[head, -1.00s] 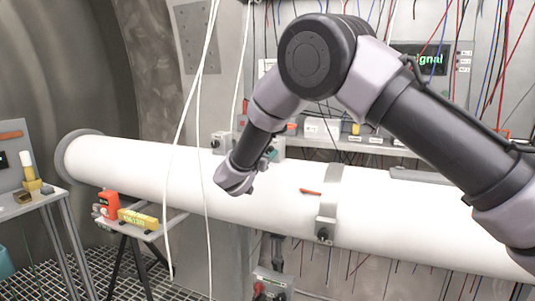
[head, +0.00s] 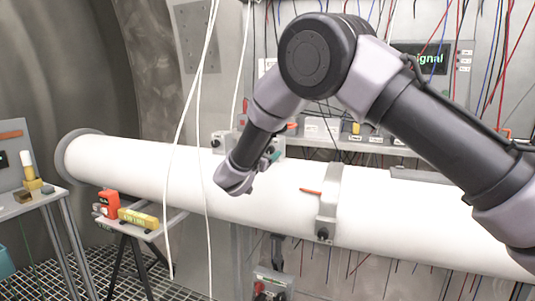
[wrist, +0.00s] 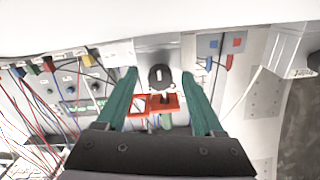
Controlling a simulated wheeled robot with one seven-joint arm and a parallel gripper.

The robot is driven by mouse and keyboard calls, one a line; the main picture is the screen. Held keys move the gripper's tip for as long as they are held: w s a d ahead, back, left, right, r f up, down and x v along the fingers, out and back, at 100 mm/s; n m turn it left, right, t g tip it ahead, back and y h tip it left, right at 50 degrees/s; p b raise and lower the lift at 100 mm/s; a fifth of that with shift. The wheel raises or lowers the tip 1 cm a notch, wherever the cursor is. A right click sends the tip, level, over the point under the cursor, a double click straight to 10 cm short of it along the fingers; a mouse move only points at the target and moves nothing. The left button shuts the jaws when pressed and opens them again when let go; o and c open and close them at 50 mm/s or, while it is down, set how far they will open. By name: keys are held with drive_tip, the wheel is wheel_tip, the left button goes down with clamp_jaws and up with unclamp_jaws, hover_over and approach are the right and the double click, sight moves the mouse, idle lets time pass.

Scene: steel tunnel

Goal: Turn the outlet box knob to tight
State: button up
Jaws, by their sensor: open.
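In the wrist view a round black knob (wrist: 160,76) sits on a grey box (wrist: 157,54), between the two green fingers of my gripper (wrist: 160,80). The fingers are spread wide, with clear space on both sides of the knob. A red bracket-like part (wrist: 137,106) lies just below the knob. I cannot tell from this view whether any finger touches the box. In the head view a grey box (head: 228,142) shows partly behind my wrist at the pipe's far side. A teal bit of my gripper (head: 273,156) shows there, and the rest is hidden.
The large white pipe (head: 130,170) runs across the front, with a metal clamp (head: 328,205) and an orange lever (head: 310,191). White cables (head: 172,180) hang in front of it. Many thin wires and a shelf of devices (head: 370,145) stand behind.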

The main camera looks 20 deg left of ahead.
drive_tip(key=s, duration=1)
drive_tip(key=shift+s+a, duration=0.35)
drive_tip(key=shift+a, duration=0.05)
drive_tip(key=w+d+r+m+g+h, duration=0.1)
drive_tip(key=w+d+r+g+h, duration=0.2)
drive_tip(key=d, duration=0.9)
drive_tip(key=w+d+r+m+g+h, duration=0.1)
drive_tip(key=d+r+g, duration=0.25)
drive_tip(key=d, duration=0.85)
drive_tip(key=w+d+r+m+g+h, duration=0.1)
drive_tip(key=d+r+g+h, duration=0.3)
drive_tip(key=d, duration=0.8)
drive_tip(key=s+d+r+g+y, duration=0.2)
drive_tip(key=s+d+g+y, duration=0.3)
drive_tip(key=s+d, duration=0.65)
drive_tip(key=s+d+r+n+t+y, duration=0.1)
drive_tip(key=s+d+r+t+y, duration=0.1)
drive_tip(key=s+y, duration=0.1)
drive_tip(key=s+d+r+n+t+y, duration=0.1)
drive_tip(key=s+d+t+y, duration=0.1)
drive_tip(key=s, duration=0.4)
drive_tip(key=shift+s+d+r+t+y, duration=0.3)
drive_tip(key=shift+d+r+t+y, duration=0.1)
drive_tip(key=shift+y, duration=0.2)
